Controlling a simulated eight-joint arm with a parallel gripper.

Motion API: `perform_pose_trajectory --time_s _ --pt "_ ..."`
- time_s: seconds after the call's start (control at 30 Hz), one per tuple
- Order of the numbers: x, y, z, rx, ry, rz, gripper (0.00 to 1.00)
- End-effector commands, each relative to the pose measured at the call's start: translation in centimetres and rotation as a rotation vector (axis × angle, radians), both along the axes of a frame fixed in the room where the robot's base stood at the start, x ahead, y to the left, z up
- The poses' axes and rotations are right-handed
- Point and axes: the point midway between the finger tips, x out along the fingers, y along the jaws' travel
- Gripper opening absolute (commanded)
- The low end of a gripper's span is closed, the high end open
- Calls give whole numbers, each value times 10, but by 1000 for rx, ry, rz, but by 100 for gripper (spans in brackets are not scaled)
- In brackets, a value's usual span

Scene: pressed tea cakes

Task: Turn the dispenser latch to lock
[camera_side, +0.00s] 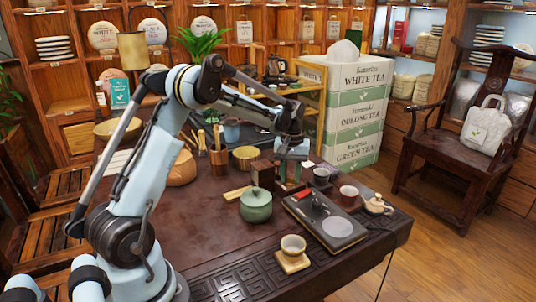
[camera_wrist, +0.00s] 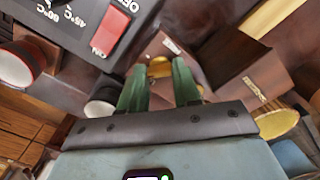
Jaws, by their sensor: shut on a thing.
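My gripper (camera_wrist: 159,74) shows in the wrist view as two green fingers. They are shut on a small brass latch (camera_wrist: 160,66), one finger on each side, with a gap the latch's width between them. The latch sits on the reddish-brown dispenser (camera_wrist: 150,48), which has a small pale label. Its exact turn angle is hard to tell, as the fingers cover part of it. In the side view my gripper (camera_side: 291,165) points down at the brown wooden dispenser block (camera_side: 263,173) on the table. The latch is hidden there.
A green lidded jar (camera_side: 256,206), cups (camera_side: 349,194), a small teapot (camera_side: 377,204) and a gold bowl (camera_side: 244,158) stand close by.

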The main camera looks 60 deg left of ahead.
Motion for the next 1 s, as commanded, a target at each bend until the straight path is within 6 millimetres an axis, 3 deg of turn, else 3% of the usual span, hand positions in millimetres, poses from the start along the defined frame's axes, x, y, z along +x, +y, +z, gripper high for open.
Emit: perform_pose_trajectory --time_s 0.6,1.0 --pt "0 0 1 0 0 534 1" --pt "0 0 1 0 0 696 1"
